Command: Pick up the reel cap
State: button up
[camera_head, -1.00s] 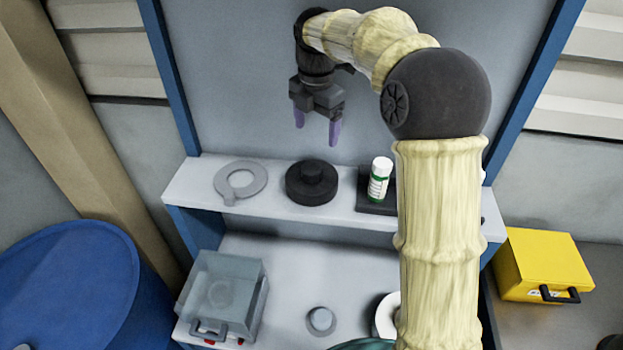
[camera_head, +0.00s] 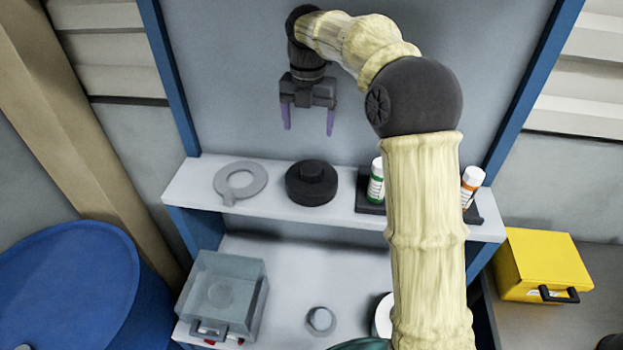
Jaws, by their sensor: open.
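The reel cap appears to be the black round disc with a raised knob (camera_head: 311,184) on the upper shelf, in the middle-left part of it. It lies flat with its knob up, and nothing covers it. My gripper (camera_head: 308,124) hangs above the shelf, near the back panel, with its two purple fingers pointing down. The fingers are spread apart and nothing is between them. In the picture they are above the cap, apart from it; the exact height and depth between them are hard to tell.
On the shelf (camera_head: 270,205), a grey ring with a tab (camera_head: 240,182) lies left of the cap. Below are a clear box (camera_head: 222,295) and a grey knob (camera_head: 320,321).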

jog(key=p, duration=0.2)
send_over(311, 169)
jog(key=f, duration=0.9)
jog(key=shift+s+a, duration=0.2)
jog(key=shift+a, duration=0.1)
jog(key=f, duration=0.1)
jog(key=f+p, duration=0.2)
jog(key=f, duration=0.1)
jog(key=shift+w+d, duration=0.2)
jog(key=shift+d, duration=0.15)
jog(key=shift+f, duration=0.55)
jog(key=shift+c, duration=0.5)
jog(key=shift+w, duration=0.1)
jog(key=c, duration=1.3)
jog(key=shift+r, duration=0.1)
